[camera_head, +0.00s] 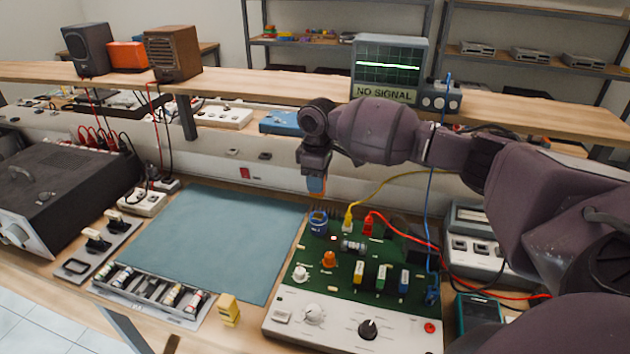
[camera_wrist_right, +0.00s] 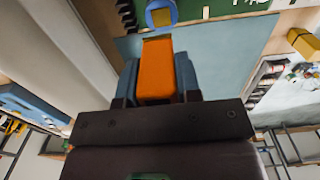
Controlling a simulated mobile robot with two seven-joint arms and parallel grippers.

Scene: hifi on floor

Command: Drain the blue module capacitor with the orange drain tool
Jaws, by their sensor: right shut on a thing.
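My right gripper (camera_head: 316,188) is shut on the orange drain tool (camera_wrist_right: 157,72), which shows between the fingers in the right wrist view. The blue capacitor (camera_head: 318,222) stands at the back left corner of the green module board (camera_head: 335,270). The gripper hangs above it, and a gap shows between tool and capacitor. In the right wrist view the blue capacitor (camera_wrist_right: 161,13) is at the top edge, partly cut off, beyond the tool's tip. My left gripper is not in view.
A blue-grey mat (camera_head: 205,240) lies left of the board. Yellow, red and blue leads (camera_head: 385,180) rise from the board's right half. A shelf with a "NO SIGNAL" scope (camera_head: 390,68) runs behind. A parts tray (camera_head: 155,290) and yellow block (camera_head: 229,310) lie front left.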

